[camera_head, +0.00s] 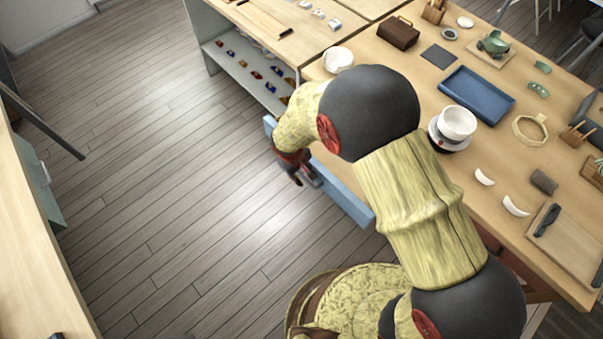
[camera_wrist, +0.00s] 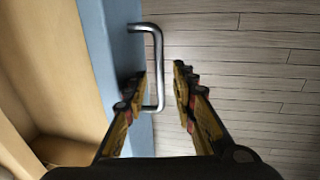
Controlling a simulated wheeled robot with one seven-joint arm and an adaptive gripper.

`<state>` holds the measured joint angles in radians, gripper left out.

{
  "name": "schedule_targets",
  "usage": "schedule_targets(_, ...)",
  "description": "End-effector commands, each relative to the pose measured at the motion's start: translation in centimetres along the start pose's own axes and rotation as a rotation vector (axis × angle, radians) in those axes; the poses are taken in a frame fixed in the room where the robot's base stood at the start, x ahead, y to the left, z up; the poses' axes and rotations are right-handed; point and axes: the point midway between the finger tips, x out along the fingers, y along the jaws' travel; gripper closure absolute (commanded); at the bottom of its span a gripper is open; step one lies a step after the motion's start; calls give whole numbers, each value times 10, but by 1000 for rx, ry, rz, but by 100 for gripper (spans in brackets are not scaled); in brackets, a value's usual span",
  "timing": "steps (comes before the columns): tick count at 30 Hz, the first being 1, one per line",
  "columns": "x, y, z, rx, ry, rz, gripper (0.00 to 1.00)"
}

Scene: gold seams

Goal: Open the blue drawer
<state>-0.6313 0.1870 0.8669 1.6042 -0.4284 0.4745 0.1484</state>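The blue drawer (camera_head: 342,194) is under the long wooden table. Its front stands out from the table side, and my arm hides part of it. In the wrist view the blue front (camera_wrist: 110,55) runs down the left, with tan wooden surfaces behind it that look like the drawer's inside, so it appears partly open. A silver bar handle (camera_wrist: 158,45) sticks out from the front. My gripper (camera_wrist: 160,80) is open, one finger on each side of the handle bar, with visible gaps. In the head view my gripper (camera_head: 300,176) is at the blue front.
The wooden table (camera_head: 395,75) holds a blue tray (camera_head: 477,96), a white bowl (camera_head: 457,122) and other small items. A shelf with small coloured objects (camera_head: 250,72) stands at the back. The plank floor (camera_head: 180,160) in front of the drawer is clear.

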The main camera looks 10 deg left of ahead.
Motion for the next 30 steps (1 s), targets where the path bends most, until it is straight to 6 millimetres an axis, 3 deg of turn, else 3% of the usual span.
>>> schedule_targets(11, -10, 0, -1, 0, 2, 1, 73)
schedule_targets(24, -92, 0, -1, 0, 2, 1, 73)
schedule_targets(30, -114, 0, -1, 0, 1, 0, 73)
